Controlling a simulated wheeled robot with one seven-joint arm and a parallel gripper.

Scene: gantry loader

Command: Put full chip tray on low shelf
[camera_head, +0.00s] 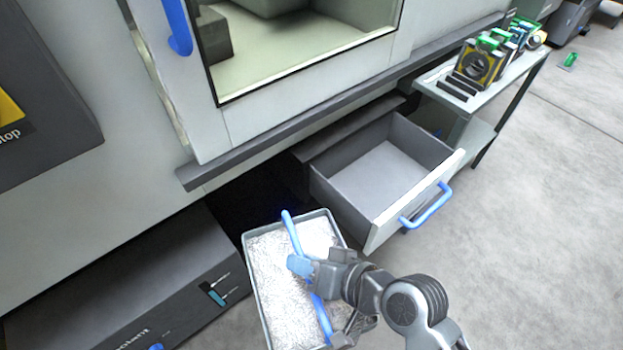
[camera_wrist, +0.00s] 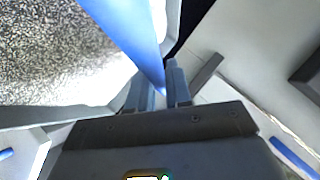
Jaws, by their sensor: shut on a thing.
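The chip tray (camera_head: 256,296) is a grey rectangular pan full of silvery chips (camera_head: 275,268), with a blue bar handle (camera_head: 291,232) across its top. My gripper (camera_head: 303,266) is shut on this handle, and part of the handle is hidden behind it. In the wrist view the blue handle (camera_wrist: 130,35) runs between the fingertips (camera_wrist: 160,88), with chips (camera_wrist: 50,55) to the left. The tray is in front of the machine, left of the open drawer. A low shelf (camera_head: 481,135) shows under the side table at the right, partly hidden by the drawer.
The open grey drawer (camera_head: 375,175) sticks out beneath the machine, with a blue handle (camera_head: 427,206) on its front. A dark coolant box (camera_head: 130,290) stands at the lower left. The side table (camera_head: 432,85) holds several parts (camera_head: 482,62). Open floor (camera_head: 540,220) lies at right.

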